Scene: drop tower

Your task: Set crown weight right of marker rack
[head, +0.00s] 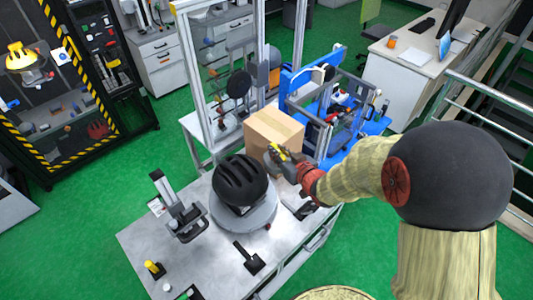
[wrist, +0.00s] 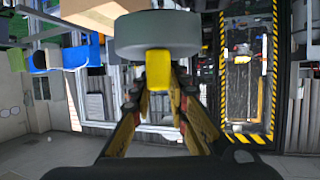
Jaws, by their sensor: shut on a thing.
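The crown weight (wrist: 157,35) is a thick grey disc with a yellow grip. In the wrist view my gripper (wrist: 158,88) is shut on the yellow grip, with the disc beyond the fingertips. In the head view my gripper (head: 287,162) is above the right side of the table (head: 145,237), in front of the cardboard box; the weight there is small and partly hidden. I cannot make out the marker rack for certain. Small stands with a yellow piece (head: 152,267) and a green-and-white piece (head: 188,291) are at the table's front left.
A black helmet (head: 241,181) sits on a round grey platform (head: 258,217) mid-table. A cardboard box (head: 273,131) stands behind my gripper. A grey upright device (head: 182,215) stands left of the helmet; a black paddle-shaped item (head: 249,258) lies in front. Bare tabletop lies between them.

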